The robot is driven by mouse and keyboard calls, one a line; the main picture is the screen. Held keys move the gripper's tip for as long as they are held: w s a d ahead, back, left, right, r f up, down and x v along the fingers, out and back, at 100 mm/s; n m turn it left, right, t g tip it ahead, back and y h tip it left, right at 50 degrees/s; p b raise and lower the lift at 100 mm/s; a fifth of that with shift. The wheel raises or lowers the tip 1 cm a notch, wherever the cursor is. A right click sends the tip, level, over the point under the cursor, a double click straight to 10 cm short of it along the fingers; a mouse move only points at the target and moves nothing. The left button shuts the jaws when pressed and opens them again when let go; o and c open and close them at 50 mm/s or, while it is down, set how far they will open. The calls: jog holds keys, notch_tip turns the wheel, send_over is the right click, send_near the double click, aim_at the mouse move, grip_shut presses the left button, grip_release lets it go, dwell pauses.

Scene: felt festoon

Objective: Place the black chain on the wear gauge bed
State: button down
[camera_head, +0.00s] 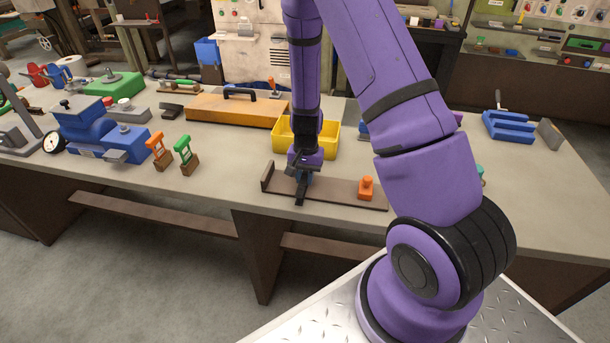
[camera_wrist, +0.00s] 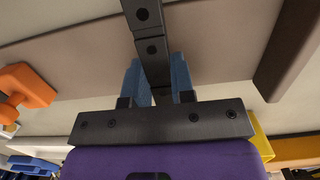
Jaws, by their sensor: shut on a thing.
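The wear gauge bed (camera_head: 335,197) is a long brown board on the near side of the bench, with a raised end wall (camera_head: 267,175) at its left and an orange knob (camera_head: 366,188) near its right. The wrist view also shows the bed (camera_wrist: 225,35). My gripper (camera_head: 304,178) points down over the bed's left half, its blue fingers shut on the black chain (camera_head: 300,195). In the wrist view the chain (camera_wrist: 148,40) is a straight dark strip running out from between the fingers, across the bed. I cannot tell whether it touches the bed.
A yellow bin (camera_head: 327,139) stands just behind the bed. An orange case (camera_head: 232,110) lies behind to the left. Small orange (camera_head: 158,150) and green (camera_head: 185,153) handled tools stand to the left, beside a blue machine (camera_head: 105,140). Bench top between them and the bed is clear.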

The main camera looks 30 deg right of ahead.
aim_at(306, 173)
jog(key=shift+f, duration=0.1)
jog(key=c, duration=0.9)
grip_release()
jog(key=r, duration=0.7)
jog(key=w+d+r, duration=0.1)
jog(key=r, duration=0.2)
jog(key=shift+r, duration=0.35)
